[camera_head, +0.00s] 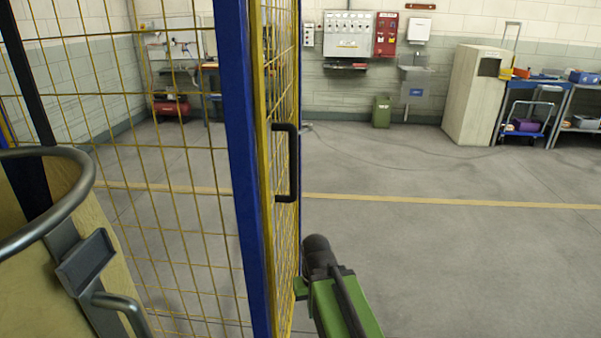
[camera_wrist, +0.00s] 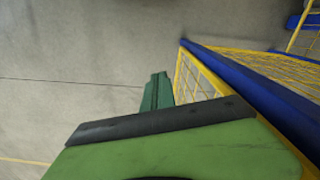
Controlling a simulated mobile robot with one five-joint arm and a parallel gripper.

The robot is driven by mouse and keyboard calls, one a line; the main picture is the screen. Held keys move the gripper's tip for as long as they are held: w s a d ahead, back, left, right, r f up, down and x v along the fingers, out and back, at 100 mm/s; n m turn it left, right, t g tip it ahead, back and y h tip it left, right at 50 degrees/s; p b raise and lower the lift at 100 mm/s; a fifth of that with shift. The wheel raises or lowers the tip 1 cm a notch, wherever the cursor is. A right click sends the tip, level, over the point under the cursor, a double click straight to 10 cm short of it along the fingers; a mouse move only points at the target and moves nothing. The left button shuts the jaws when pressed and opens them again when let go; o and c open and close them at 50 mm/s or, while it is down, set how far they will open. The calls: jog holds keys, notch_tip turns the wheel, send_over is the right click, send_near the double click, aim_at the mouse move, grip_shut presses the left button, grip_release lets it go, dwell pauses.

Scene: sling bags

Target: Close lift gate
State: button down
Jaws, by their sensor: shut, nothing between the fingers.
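The lift gate (camera_head: 283,90) is a yellow-framed mesh panel, seen nearly edge-on beside a blue post (camera_head: 243,150). It stands swung away from me, with a black bar handle (camera_head: 292,162) on its right face. My green gripper (camera_head: 300,288) is low at the right of the gate, below the handle and close to the mesh; I cannot tell if it touches. In the wrist view, my gripper's dark green fingers (camera_wrist: 157,92) are together and empty, just left of the yellow mesh (camera_wrist: 205,85) and blue frame (camera_wrist: 262,98).
Yellow mesh fencing (camera_head: 170,200) fills the left. A drum-like container with a dark rim (camera_head: 85,165) stands at the near left. The concrete floor (camera_head: 450,250) right of the gate is clear. A green bin (camera_head: 382,111), a cabinet (camera_head: 475,95) and a blue cart (camera_head: 525,125) stand by the far wall.

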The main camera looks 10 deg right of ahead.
jog(key=w+a+r+m+t+y+p, duration=0.1)
jog(key=w+r+y+p, duration=0.3)
jog(key=r, duration=0.3)
jog(key=w+a+r+m+t+y+p, duration=0.1)
jog(key=w+r+m+y+p, duration=0.15)
jog(key=r+y+p, duration=0.4)
jog(key=w+d+r+m+t+y+p, duration=0.15)
jog(key=d+r, duration=0.25)
jog(key=r, duration=0.4)
jog(key=w+d+r+t+y+p, duration=0.1)
jog(key=w+d+r+t+y, duration=0.15)
jog(key=r, duration=0.55)
jog(key=w+d+r+t+y+p, duration=0.1)
jog(key=w+d+r+t+y, duration=0.1)
jog(key=d+r, duration=0.45)
jog(key=a+r, duration=0.1)
jog(key=a, duration=1)
jog(key=shift+w+a+r, duration=0.3)
